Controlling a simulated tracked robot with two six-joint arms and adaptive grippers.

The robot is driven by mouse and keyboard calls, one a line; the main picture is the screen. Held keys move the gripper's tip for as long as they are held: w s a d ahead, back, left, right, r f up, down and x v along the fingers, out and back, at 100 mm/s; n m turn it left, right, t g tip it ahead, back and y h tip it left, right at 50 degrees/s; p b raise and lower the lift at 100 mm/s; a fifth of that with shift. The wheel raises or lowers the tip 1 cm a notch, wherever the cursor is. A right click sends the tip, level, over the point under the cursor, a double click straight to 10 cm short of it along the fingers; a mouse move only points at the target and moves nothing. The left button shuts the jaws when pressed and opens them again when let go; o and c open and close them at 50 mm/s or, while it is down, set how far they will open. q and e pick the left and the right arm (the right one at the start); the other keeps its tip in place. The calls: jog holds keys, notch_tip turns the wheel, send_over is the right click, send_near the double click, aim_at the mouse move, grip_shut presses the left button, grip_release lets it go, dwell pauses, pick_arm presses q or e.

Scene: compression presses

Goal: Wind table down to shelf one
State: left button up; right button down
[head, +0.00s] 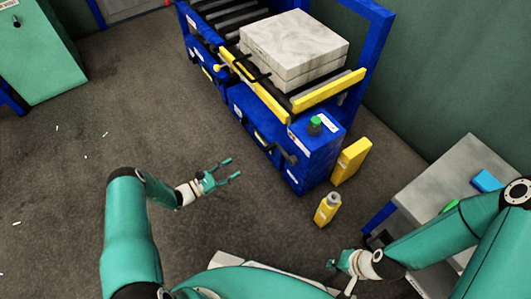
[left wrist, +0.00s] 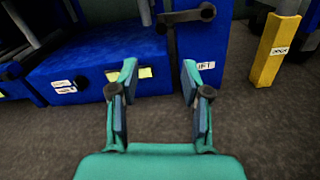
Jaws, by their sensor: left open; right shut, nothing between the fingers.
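The table is a blue frame with black rollers and yellow side bars (head: 328,90), carrying a pale stacked slab block (head: 295,45). A dark crank handle (head: 287,155) sits on the blue base's front near its right end; it also shows in the left wrist view (left wrist: 185,17), above the space between the fingers. My left gripper (head: 232,170) is open and empty, in front of the base and apart from the crank. My right gripper (head: 337,266) is shut and empty at the lower right. I cannot make out any shelf numbers.
A green-topped button (head: 315,125) is on the base's right end. A grey side table (head: 455,170) is at the right. The floor at left is mostly clear.

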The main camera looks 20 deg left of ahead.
aim_at(266, 149)
pick_arm(q)
jog(key=b+x, duration=0.4)
jog(key=x, duration=1.2)
jog(key=shift+d+r, duration=0.1)
jog(key=shift+d, duration=0.05)
grip_shut()
jog(key=shift+a, duration=0.25)
jog(key=shift+d, duration=0.15)
